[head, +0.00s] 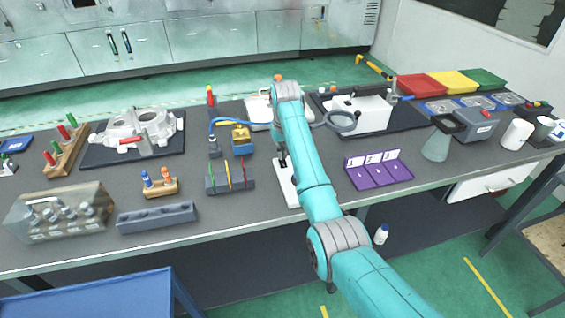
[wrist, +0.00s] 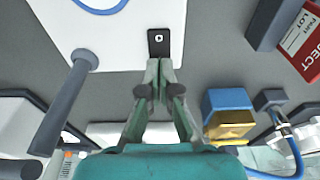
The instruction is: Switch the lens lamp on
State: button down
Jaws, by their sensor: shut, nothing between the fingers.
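The lens lamp has a grey ring head (head: 340,122) in the head view, just right of my arm. A white base plate (head: 288,188) lies below my gripper, partly hidden by my arm; it looks like the lamp's base. In the wrist view this plate (wrist: 110,35) carries a dark post and a black switch (wrist: 158,41) with a small white mark at its edge. My gripper (wrist: 160,78) is shut and empty, its fingertips close beside the switch in that view. I cannot tell whether they touch it. No glow from the lamp is visible.
A blue and yellow block (head: 241,138) and a grey rack with coloured tags (head: 230,178) stand left of my gripper. A purple tray (head: 378,170) lies to the right. The dark post (wrist: 60,108) rises close to my gripper. Some bare bench shows around the plate.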

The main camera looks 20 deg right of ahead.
jog(key=shift+f, duration=0.85)
dwell(0.4)
jog(key=shift+r, duration=3.6)
